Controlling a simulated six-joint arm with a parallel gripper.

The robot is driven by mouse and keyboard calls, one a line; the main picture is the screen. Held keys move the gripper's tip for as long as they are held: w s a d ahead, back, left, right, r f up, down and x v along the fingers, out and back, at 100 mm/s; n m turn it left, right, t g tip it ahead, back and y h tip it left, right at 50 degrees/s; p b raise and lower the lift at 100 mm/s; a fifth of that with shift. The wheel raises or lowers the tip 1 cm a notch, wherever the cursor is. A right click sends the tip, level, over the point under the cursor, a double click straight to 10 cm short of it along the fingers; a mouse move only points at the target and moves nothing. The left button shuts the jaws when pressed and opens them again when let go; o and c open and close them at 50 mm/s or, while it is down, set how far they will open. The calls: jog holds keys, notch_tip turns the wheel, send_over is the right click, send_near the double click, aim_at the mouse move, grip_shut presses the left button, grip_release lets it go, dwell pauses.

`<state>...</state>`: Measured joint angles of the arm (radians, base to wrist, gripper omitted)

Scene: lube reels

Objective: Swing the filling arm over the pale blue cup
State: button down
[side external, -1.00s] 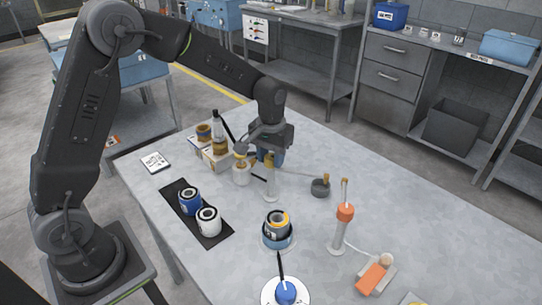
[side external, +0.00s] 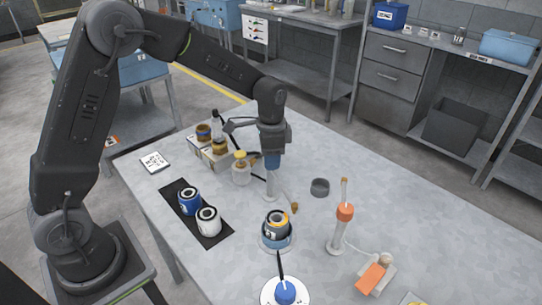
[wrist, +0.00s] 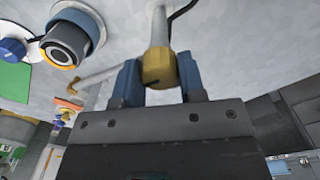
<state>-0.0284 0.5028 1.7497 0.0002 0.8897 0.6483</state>
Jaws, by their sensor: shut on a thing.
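My gripper (wrist: 160,85) is shut on the brass-coloured knob (wrist: 158,68) at the top of the filling post, with a blue finger on each side. In the side external view my gripper (side external: 272,165) is above the pale post (side external: 270,186). The thin filling arm (wrist: 100,76) reaches out sideways from the post. Its brass tip (side external: 294,208) hangs between the dark grey cup and the pale blue cup, beside the latter and not over it. The pale blue cup (side external: 277,243) has a dark reel with an orange ring (side external: 277,221) in it.
The dark grey cup (side external: 320,187) stands open behind. An orange-topped post (side external: 343,220) is to the right. Blue (side external: 190,201) and white (side external: 208,220) reels stand on a black mat (side external: 180,194) at left. A blue knob on a white disc (side external: 285,292) is in front.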

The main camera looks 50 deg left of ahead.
jog(key=shift+r+m, duration=0.1)
jog(key=shift+m, duration=1.3)
jog(key=c, duration=0.7)
grip_release()
notch_tip(320, 180, up, 14)
